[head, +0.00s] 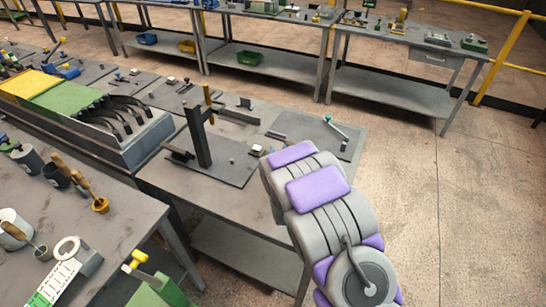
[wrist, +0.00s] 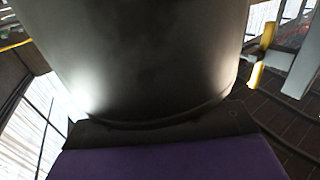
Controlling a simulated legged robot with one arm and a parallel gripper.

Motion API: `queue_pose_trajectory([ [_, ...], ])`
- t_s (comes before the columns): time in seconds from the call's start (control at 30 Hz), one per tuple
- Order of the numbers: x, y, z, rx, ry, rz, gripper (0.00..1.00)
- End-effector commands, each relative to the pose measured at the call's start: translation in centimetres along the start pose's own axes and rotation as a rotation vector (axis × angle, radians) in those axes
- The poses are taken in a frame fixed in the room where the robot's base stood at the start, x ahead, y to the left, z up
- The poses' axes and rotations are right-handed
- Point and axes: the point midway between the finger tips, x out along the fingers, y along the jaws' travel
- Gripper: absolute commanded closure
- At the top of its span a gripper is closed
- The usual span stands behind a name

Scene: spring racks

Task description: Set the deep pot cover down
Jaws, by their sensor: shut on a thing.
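A large dark grey, smooth, rounded body, which I take to be the deep pot cover (wrist: 150,60), fills the middle of the wrist view. Its lower rim curves just above the dark front edge of my gripper (wrist: 160,132). My gripper is shut on it; the contact itself is mostly hidden. In the head view my grey and purple arm reaches over the right end of the near workbench (head: 230,205). The gripper and the cover are hidden there behind the arm. How far the cover is from any surface cannot be told.
A dark upright post on a flat plate (head: 205,140) stands on this bench, left of my arm. A flat dark plate with a small lever (head: 335,128) lies near its far right corner. Further benches (head: 400,35) line the back. Open floor (head: 440,200) lies to the right.

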Motion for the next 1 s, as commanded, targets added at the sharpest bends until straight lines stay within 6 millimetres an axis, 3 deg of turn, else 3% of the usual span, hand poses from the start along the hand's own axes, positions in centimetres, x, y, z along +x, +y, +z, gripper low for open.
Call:
queue_pose_trajectory([
  [0.1,1.9,-0.7,0.0,0.000,0.007,0.001,1.00],
  [0.27,3.0,-1.7,0.2,-0.005,0.003,0.000,1.00],
  [0.37,3.2,-1.9,0.5,-0.007,0.002,0.000,1.00],
  [0.6,3.3,-1.7,3.5,-0.005,0.000,0.001,1.00],
  [0.97,3.3,-1.5,3.9,-0.003,0.002,0.001,1.00],
  [1.0,3.3,-1.6,3.9,-0.004,0.001,0.001,0.62],
])
